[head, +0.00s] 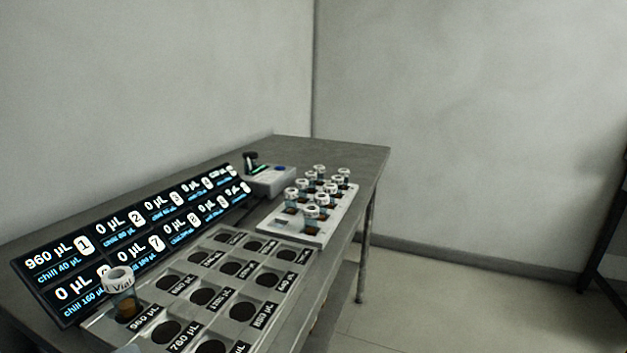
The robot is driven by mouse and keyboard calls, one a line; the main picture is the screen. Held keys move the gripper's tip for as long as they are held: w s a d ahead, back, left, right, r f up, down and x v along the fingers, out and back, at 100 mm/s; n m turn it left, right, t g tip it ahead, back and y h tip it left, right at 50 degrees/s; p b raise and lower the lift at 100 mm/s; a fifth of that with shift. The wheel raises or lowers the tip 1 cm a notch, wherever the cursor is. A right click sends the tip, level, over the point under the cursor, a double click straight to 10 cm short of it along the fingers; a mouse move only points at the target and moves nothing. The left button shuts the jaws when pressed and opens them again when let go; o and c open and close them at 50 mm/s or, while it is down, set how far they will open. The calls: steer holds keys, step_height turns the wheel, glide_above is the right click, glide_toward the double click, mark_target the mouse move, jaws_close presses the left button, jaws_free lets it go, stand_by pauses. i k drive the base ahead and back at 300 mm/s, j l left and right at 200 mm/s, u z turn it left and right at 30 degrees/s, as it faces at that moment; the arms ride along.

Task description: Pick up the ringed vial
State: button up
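Several small vials with white caps (311,211) stand upright in a white rack (312,239) toward the far right part of the bench. They hold dark or amber contents, and some are partly hidden behind others. One more vial (120,290) with a white cap marked "Vial" and amber liquid stands at the near left, in a metal tray (274,316). I cannot tell at this size which vial carries the ring. My gripper does not show in this view.
The grey bench (340,154) runs along the wall. The tray has several round dark wells with volume labels. A tilted display panel (143,224) stands along the tray's left side. A small grey instrument (272,181) sits behind the rack. Floor right of the bench is clear.

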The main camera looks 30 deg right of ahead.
mark_target(319, 169)
steer(key=i+l, duration=0.15)
steer(key=l, duration=0.25)
steer(key=i+l, duration=0.15)
steer(key=l, duration=0.2)
steer(key=i+l, duration=0.15)
steer(key=l, duration=0.25)
steer(key=i+l, duration=0.15)
steer(key=l, duration=0.25)
steer(key=i+l, duration=0.15)
steer(key=l, duration=0.2)
steer(key=i+l, duration=0.15)
steer(key=l, duration=0.25)
